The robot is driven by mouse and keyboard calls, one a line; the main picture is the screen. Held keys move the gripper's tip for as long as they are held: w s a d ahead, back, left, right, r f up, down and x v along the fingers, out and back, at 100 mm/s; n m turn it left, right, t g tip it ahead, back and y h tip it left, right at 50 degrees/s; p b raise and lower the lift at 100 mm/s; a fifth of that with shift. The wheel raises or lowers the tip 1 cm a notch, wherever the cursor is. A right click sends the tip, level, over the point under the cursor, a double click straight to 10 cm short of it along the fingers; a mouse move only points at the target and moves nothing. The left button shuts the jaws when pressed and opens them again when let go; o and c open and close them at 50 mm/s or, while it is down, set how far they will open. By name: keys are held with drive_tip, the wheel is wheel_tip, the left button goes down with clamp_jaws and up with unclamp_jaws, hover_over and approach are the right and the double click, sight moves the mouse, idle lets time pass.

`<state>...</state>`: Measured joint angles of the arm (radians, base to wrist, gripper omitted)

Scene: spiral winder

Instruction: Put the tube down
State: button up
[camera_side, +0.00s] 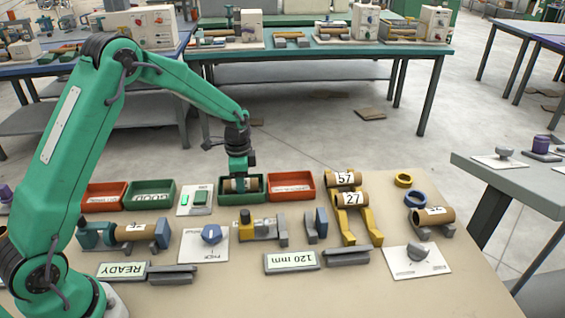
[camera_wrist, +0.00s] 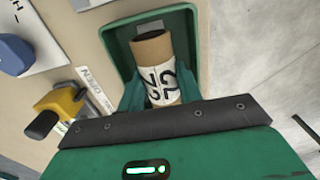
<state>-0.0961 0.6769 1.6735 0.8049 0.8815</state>
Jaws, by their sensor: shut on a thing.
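A brown cardboard tube (camera_side: 230,185) with a white number label is between the jaws of my gripper (camera_side: 239,184). In the wrist view the tube (camera_wrist: 153,48) lies between the two green fingers of my gripper (camera_wrist: 162,92), with its hollow end pointing away. The gripper is shut on it. The tube is inside or just above the green tray (camera_side: 242,199), which also shows in the wrist view (camera_wrist: 187,28). I cannot tell whether the tube touches the tray floor. The label digits are turned and partly covered.
A red tray (camera_side: 292,192) stands right of the green tray. Tubes marked 57 (camera_side: 343,178) and 27 (camera_side: 352,199) rest on a yellow rack (camera_side: 365,222). A yellow and grey clamp (camera_side: 262,230) and blue knob panel (camera_side: 204,246) stand in front.

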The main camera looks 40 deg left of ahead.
drive_tip(key=shift+f, duration=0.3)
drive_tip(key=o, duration=0.7)
drive_tip(key=shift+o, duration=0.2)
drive_tip(key=shift+r, duration=0.1)
wheel_tip(320, 180, up, 12)
drive_tip(key=shift+d+r, duration=0.15)
drive_tip(key=shift+r, duration=0.1)
idle(0.6)
